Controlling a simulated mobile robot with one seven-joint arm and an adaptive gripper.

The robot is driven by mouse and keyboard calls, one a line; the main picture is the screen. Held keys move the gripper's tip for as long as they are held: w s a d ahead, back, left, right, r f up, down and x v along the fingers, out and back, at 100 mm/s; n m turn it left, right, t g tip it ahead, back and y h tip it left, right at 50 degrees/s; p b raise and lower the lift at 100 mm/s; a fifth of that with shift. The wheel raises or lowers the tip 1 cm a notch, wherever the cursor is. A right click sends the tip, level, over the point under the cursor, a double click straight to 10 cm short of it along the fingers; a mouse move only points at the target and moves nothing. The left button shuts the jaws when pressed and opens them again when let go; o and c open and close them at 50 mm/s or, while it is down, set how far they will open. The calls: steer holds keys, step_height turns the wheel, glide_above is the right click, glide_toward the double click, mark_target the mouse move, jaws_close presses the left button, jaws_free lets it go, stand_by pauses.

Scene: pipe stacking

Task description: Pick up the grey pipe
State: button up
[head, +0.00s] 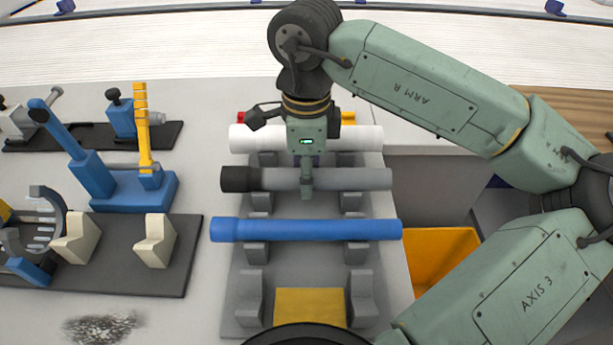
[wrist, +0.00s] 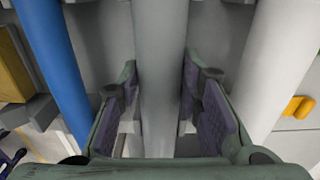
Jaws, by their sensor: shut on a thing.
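The grey pipe (head: 350,179), with a black end at the left, lies across the rack (head: 300,265) between the white pipe and the blue pipe. My gripper (head: 307,185) is over the middle of the grey pipe, pointing down. In the wrist view the grey pipe (wrist: 160,70) runs between the two purple-padded fingers (wrist: 167,105), one on each side, and the jaws are shut on it. The pipe looks level and in line with its rack supports. I cannot tell whether it still touches them.
The blue pipe (head: 305,230) lies nearer in the rack and the white pipe (head: 362,138) behind. A yellow block (head: 310,307) is at the rack's near end. A yellow bin (head: 440,262) stands at the right, below the table edge. Blue and yellow fixtures (head: 130,188) stand at the left.

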steer(key=shift+c, duration=0.9)
steer(key=shift+r, duration=0.1)
